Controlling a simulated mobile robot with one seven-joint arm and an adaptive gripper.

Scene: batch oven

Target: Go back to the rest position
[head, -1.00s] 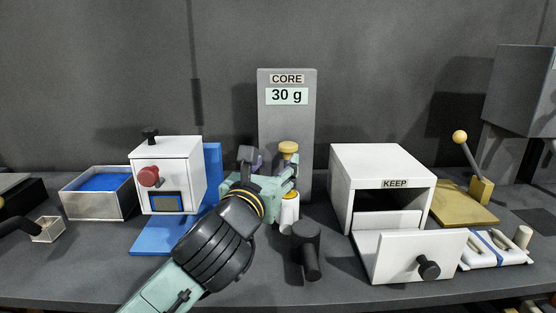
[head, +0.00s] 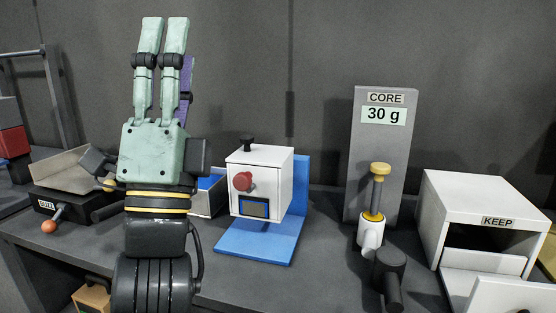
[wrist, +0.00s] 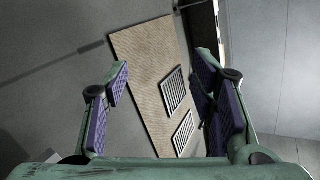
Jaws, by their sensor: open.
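My gripper (head: 162,50) is raised in the left part of the head view, fingers pointing up. It is open and empty, apart from everything on the bench. In the wrist view my gripper (wrist: 165,90) shows its purple-padded fingers wide apart with nothing between them. Behind them are a tan panel (wrist: 145,70) and two grey grilles.
A white box with a red knob (head: 262,185) stands on a blue base. A scoop-like tray (head: 65,170) lies left of my arm.

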